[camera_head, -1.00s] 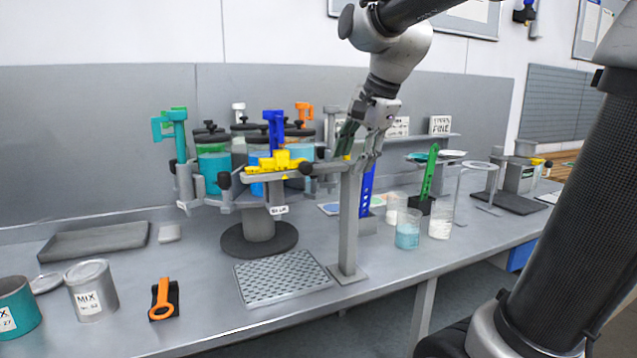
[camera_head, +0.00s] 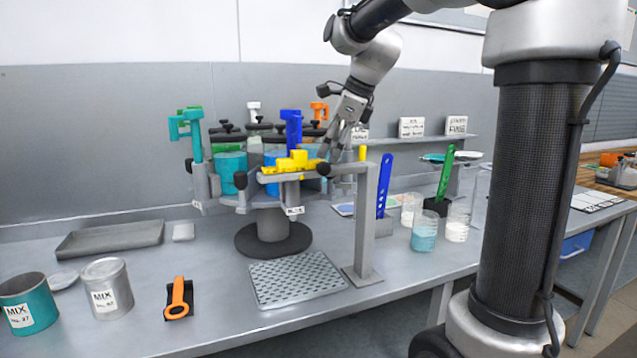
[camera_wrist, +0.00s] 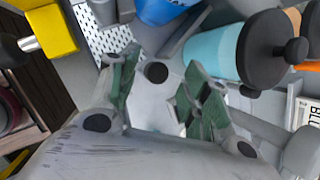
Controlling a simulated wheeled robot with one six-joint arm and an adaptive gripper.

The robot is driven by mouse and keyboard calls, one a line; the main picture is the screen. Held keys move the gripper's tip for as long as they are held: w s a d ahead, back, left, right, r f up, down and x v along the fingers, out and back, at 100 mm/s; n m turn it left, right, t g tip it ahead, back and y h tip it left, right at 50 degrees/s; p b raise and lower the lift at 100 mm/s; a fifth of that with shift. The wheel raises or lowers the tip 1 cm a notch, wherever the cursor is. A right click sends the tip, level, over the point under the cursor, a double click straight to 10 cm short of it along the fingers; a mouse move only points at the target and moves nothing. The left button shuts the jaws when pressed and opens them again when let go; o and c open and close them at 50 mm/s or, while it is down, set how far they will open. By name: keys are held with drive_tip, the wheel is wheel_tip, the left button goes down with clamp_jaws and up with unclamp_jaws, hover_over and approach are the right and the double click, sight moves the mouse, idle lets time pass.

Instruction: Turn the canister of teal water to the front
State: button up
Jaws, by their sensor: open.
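The canister of teal water (camera_head: 229,172) has a dark lid and stands at the left of a round carousel (camera_head: 272,232), by a tall teal tap handle (camera_head: 192,130). A canister of blue water (camera_head: 272,158) is nearer the front, by a blue handle (camera_head: 291,128), partly hidden by yellow parts (camera_head: 293,163). My gripper (camera_head: 331,158) points down at the carousel's right side, behind the grey stand. In the wrist view its green-padded fingers (camera_wrist: 160,95) are apart with nothing held. A light-blue canister with a black lid (camera_wrist: 222,52) lies beyond them; I cannot tell which one.
A grey post stand (camera_head: 364,225) rises in front of the carousel, its bar carrying the yellow parts. A perforated tray (camera_head: 296,280) lies below. Tins (camera_head: 106,288) and an orange tool (camera_head: 177,298) lie left.

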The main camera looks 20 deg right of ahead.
sight(326, 182)
drive_tip(key=f+m, duration=0.1)
drive_tip(key=f, duration=0.2)
drive_tip(key=w+f+m, duration=0.1)
drive_tip(key=f, duration=0.2)
drive_tip(key=w+f+m+g, duration=0.1)
drive_tip(key=f, duration=0.2)
drive_tip(key=shift+w+a+f, duration=0.2)
drive_tip(key=shift+a+f, duration=0.1)
drive_tip(key=shift+a, duration=0.1)
clamp_jaws()
